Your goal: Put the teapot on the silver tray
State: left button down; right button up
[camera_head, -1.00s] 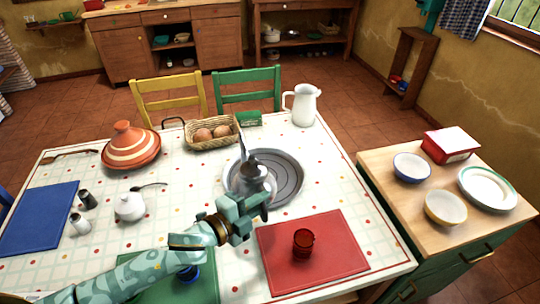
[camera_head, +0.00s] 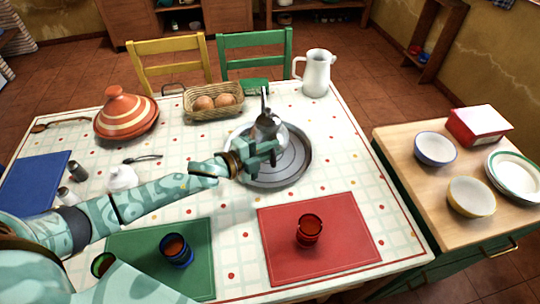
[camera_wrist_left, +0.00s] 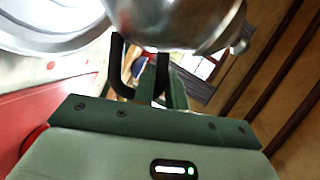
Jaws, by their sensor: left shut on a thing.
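The silver teapot (camera_head: 266,127) has a dark lid and is over the back part of the round silver tray (camera_head: 296,170) in the head view. I cannot tell whether its base touches the tray. My left gripper (camera_head: 272,150) is in front of the teapot and shut on its black handle. In the left wrist view, the teapot's shiny body (camera_wrist_left: 185,22) fills the top, with the black handle (camera_wrist_left: 116,68) at the gripper's fingers (camera_wrist_left: 163,85). The tray (camera_wrist_left: 35,35) shows at upper left there. My right gripper is not in view.
A basket (camera_head: 214,108) of brown eggs and a white jug (camera_head: 315,75) stand behind the tray. A red mat (camera_head: 350,250) with a red cup (camera_head: 309,230) lies in front. A tagine (camera_head: 122,120) and a white sugar bowl (camera_head: 122,178) stand to the left.

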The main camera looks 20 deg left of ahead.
pick_arm(q)
jog(key=shift+w+a+f+b, duration=0.2)
jog(key=shift+w+f+b, duration=0.1)
jog(key=shift+w+f, duration=0.35)
notch_tip(320, 180, down, 3)
jog(key=shift+w+f+b, duration=0.1)
jog(key=shift+f+b, duration=0.05)
jog(key=shift+b, duration=0.65)
